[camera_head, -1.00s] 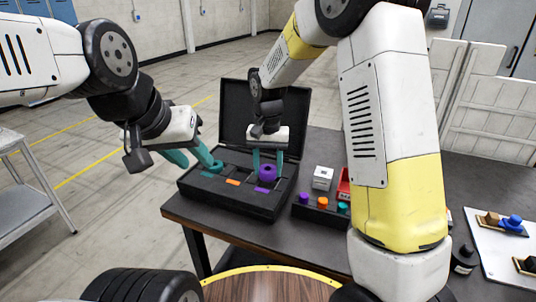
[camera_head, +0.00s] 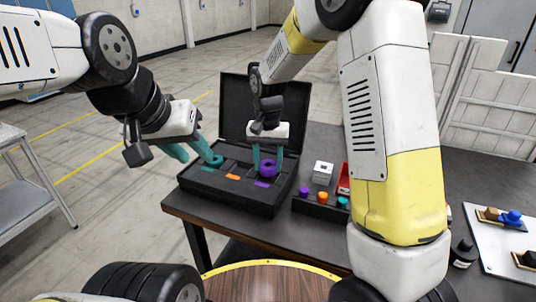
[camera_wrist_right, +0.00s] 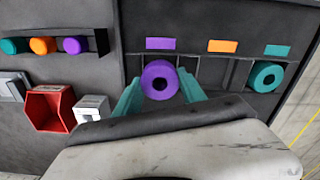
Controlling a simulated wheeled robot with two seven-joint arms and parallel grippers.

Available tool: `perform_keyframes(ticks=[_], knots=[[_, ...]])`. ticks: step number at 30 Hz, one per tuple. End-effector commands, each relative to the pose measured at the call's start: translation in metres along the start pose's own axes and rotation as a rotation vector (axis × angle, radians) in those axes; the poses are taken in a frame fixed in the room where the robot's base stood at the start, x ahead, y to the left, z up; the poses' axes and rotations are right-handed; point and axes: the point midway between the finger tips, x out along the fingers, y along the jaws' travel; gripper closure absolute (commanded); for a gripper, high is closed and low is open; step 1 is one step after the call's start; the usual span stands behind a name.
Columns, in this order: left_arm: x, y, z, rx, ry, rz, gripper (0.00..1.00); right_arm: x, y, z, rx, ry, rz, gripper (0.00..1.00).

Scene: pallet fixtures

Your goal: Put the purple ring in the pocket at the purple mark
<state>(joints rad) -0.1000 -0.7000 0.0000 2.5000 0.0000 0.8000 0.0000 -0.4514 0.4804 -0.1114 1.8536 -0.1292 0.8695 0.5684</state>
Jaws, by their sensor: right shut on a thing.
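The purple ring (camera_head: 267,168) is between the fingers of my right gripper (camera_head: 267,158), which is shut on it. The ring also shows in the right wrist view (camera_wrist_right: 160,80), beside the purple mark (camera_wrist_right: 160,43) and over the pocket there. I cannot tell how deep it sits. The purple mark also shows in the head view (camera_head: 262,184), on the near side of the ring. The open black case (camera_head: 240,200) holds the row of pockets. My left gripper (camera_head: 190,151) is open and empty, its fingers near a teal ring (camera_head: 216,160) at the case's left end.
The pocket by the orange mark (camera_wrist_right: 222,46) looks empty; the teal ring (camera_wrist_right: 266,75) sits by the teal mark (camera_wrist_right: 277,51). The case's raised lid (camera_head: 250,105) stands behind. A black tray (camera_head: 318,205) with small coloured pieces and a white box (camera_head: 322,174) are to the right.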

Motion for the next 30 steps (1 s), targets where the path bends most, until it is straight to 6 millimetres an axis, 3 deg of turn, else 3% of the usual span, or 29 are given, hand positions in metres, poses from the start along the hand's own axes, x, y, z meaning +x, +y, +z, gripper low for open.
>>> perform_keyframes(ticks=[30], knots=[[0.0,0.0,0.0,0.0,0.0,0.0,0.64,0.015,0.0,0.0,0.0,-0.001,0.001,0.99]])
